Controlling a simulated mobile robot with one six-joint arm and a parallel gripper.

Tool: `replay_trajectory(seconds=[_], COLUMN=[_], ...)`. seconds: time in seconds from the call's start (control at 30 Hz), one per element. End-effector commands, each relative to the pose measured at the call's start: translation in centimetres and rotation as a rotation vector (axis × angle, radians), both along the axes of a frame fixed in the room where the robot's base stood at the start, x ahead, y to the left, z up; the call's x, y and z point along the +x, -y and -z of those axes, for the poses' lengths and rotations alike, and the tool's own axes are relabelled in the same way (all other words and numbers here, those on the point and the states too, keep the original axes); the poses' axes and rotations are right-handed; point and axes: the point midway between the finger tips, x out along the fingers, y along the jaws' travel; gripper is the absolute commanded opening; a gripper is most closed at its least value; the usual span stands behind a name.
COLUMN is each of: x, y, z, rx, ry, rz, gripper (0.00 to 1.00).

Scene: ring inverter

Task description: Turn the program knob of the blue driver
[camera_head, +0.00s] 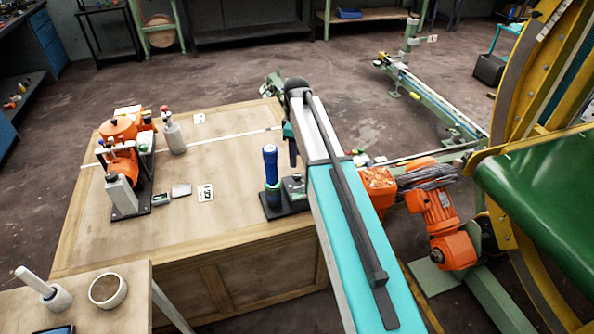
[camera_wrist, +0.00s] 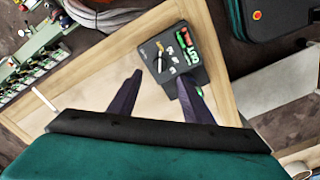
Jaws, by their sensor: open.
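The blue driver (camera_head: 271,166) stands upright on a dark base at the front right of the wooden table. Beside it on that base is a dark control box (camera_head: 294,187), which also shows in the wrist view (camera_wrist: 171,60) with coloured markings and a small pale pointer-like part, perhaps the program knob (camera_wrist: 159,50). My gripper (camera_wrist: 157,75) is open and empty, its dark fingers apart. The right finger overlaps the box's lower edge in the picture; contact cannot be told. In the head view my gripper (camera_head: 291,148) is just behind the box, partly hidden by my arm.
An orange motor unit (camera_head: 440,220) and a green-and-yellow frame stand at right.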

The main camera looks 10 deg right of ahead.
Motion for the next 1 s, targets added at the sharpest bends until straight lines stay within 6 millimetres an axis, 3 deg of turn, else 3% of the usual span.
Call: replay_trajectory(seconds=[0.6,1.0], x=[0.0,0.0], y=[0.1,0.2], z=[6.8,8.6], rx=[0.000,-0.001], ry=[0.000,0.001], rz=[0.001,0.003], gripper=[0.44,0.44])
